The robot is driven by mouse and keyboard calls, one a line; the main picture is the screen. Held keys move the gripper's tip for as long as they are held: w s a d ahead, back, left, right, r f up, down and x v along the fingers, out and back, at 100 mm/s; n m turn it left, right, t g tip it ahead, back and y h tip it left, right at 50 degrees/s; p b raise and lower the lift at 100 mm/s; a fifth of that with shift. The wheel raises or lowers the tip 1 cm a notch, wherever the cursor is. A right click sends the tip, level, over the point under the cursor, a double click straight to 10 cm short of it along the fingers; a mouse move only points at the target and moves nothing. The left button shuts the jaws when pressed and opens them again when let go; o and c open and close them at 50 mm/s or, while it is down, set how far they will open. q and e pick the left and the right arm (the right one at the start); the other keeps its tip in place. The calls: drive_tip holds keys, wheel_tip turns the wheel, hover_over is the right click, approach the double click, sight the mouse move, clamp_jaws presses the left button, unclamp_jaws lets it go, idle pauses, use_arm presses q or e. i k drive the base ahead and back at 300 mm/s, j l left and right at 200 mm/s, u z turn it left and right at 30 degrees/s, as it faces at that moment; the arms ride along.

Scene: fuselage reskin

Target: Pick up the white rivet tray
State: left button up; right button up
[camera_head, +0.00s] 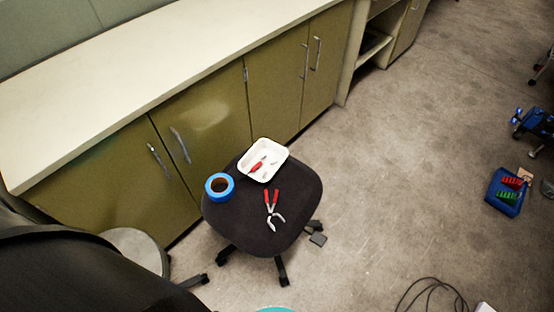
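The white rivet tray (249,174) rests on the dark seat of a swivel chair (298,213), near the seat's back edge by the cabinets. It is a shallow open tray holding a red-handled item and a few small pieces too small to make out. A blue tape roll (219,186) lies to its left, and red-handled pliers (272,210) lie in front of it on the seat. Neither of my grippers is in view. A large dark shape at the lower left covers part of the floor.
Olive cabinets (213,120) with a pale countertop (150,62) stand close behind the chair. A round grey stool (137,248) is at the left.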

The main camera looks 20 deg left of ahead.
sight(275, 151)
drive_tip(key=i+l+z, duration=0.85)
drive_tip(key=i+u, duration=0.25)
drive_tip(key=u, duration=0.15)
drive_tip(key=i+u, duration=0.2)
drive_tip(key=u, duration=0.25)
drive_tip(key=i+l+u, duration=0.15)
drive_tip(key=u, duration=0.25)
drive_tip(key=i+l+u, duration=0.2)
drive_tip(key=u, duration=0.25)
drive_tip(key=i+u, duration=0.2)
drive_tip(key=u, duration=0.3)
drive_tip(key=i+u, duration=0.2)
drive_tip(key=u, duration=0.3)
